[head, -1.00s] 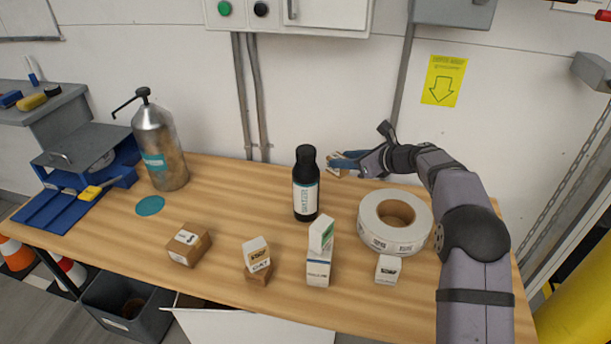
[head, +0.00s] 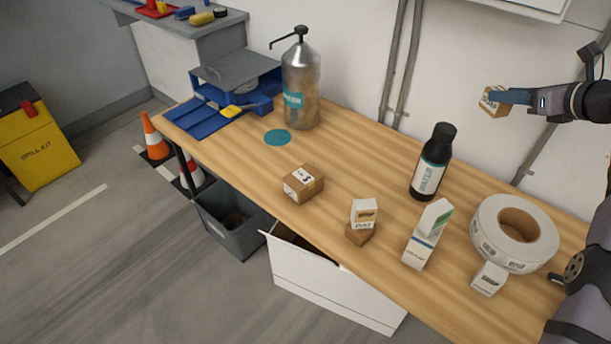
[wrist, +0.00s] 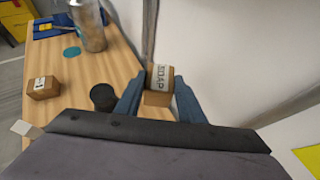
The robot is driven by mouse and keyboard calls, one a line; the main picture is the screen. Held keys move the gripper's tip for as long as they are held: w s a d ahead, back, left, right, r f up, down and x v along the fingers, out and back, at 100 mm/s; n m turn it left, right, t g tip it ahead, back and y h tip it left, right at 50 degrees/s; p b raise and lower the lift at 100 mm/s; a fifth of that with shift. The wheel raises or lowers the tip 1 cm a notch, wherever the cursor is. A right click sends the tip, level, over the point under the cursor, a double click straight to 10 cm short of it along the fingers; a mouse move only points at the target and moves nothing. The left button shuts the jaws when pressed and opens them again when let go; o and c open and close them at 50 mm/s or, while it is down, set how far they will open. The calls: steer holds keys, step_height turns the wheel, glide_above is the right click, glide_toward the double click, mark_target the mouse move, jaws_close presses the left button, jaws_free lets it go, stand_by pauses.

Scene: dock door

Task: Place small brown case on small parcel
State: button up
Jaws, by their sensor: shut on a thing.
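My gripper (head: 500,97) is shut on the small brown case (head: 494,103), a brown box with a white label. It holds the case in the air by the back wall, right of the black bottle and clear of the table. In the wrist view the case (wrist: 159,85), its label reading SOAP, sits between both fingers (wrist: 158,98). The small parcel (head: 303,184), a brown carton with a white label on top, lies at the table's front edge left of centre. It also shows at the left of the wrist view (wrist: 43,88). Its top is bare.
A black water bottle (head: 431,165) stands between gripper and parcel. A metal pump bottle (head: 300,85) and teal disc (head: 277,137) stand behind the parcel.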

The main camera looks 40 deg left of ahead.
steer(key=shift+r, duration=0.5)
steer(key=s+a+n+g+y+p, duration=0.15)
steer(key=s+a, duration=0.35)
steer(key=a, duration=0.6)
steer(key=n+g+p, duration=0.4)
steer(key=n+g, duration=0.1)
glide_above(311, 181)
step_height(311, 181, down, 10)
steer(key=shift+y, duration=0.25)
steer(key=shift+f+b, duration=0.35)
steer(key=shift+f, duration=5.15)
